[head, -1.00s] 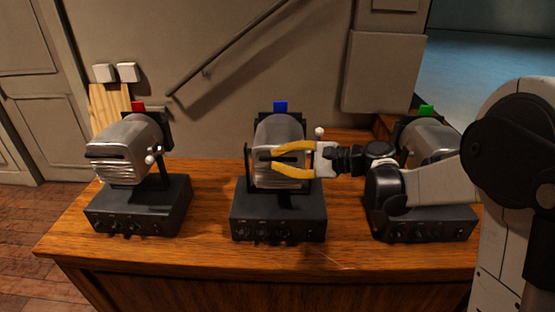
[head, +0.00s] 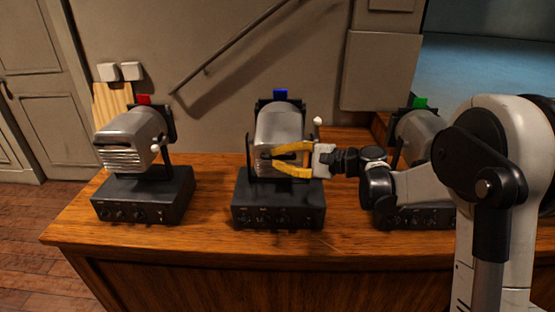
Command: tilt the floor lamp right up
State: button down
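Three grey spotlight-like lamps stand on black bases on a wooden desk. The right lamp (head: 416,130) has a green tag (head: 420,102) on top; my arm hides its right side, much of its base and any knob. The middle lamp (head: 278,124) has a blue tag and a small white knob (head: 317,121) at its right side. My gripper (head: 266,159), with yellow fingers pointing left, is in front of the middle lamp's face. Its fingers are apart with nothing seen between them; contact with the lamp cannot be told.
The left lamp (head: 130,137) has a red tag and points left. The wooden desk (head: 215,240) has bare room along its front edge and between the left and middle lamps. A wall with a handrail (head: 235,45) stands behind.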

notch_tip(320, 180, down, 7)
jog(key=b, duration=0.3)
jog(key=shift+w, duration=0.15)
dwell(0.4)
jog(key=shift+f+b, duration=0.35)
dwell(0.3)
jog(key=c, duration=1.5)
grip_release()
jog(key=shift+w, duration=0.1)
jog(key=shift+o, duration=0.2)
jog(key=shift+d+r, duration=0.1)
jog(key=shift+r, duration=0.05)
jog(key=v, duration=1.2)
